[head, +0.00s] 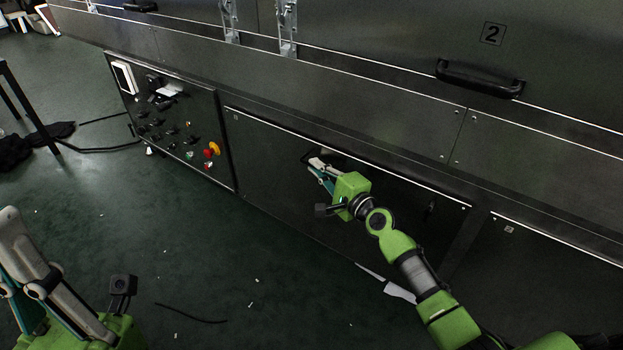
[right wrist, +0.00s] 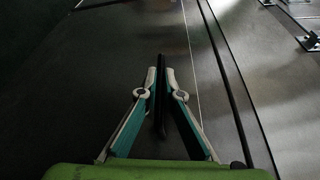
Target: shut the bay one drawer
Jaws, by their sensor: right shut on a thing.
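A wide dark lower panel (head: 275,165) with a bright top edge is set in the machine's base, right of the control panel. I take it for the bay one drawer; I cannot tell how far it stands out. My right gripper (head: 315,166) is at the upper middle of this panel, shut on its black handle. In the right wrist view the handle (right wrist: 161,85) is a dark bar between the two fingertips. My left gripper (head: 12,245) is at the lower left, away from the machine; its jaw state is unclear.
A control panel (head: 175,120) with knobs and a red button is left of the drawer. A door marked 2 with a black handle (head: 480,78) is above right. Another lower panel (head: 540,270) is at the right. The green floor (head: 190,235) in front is mostly clear, with small scraps.

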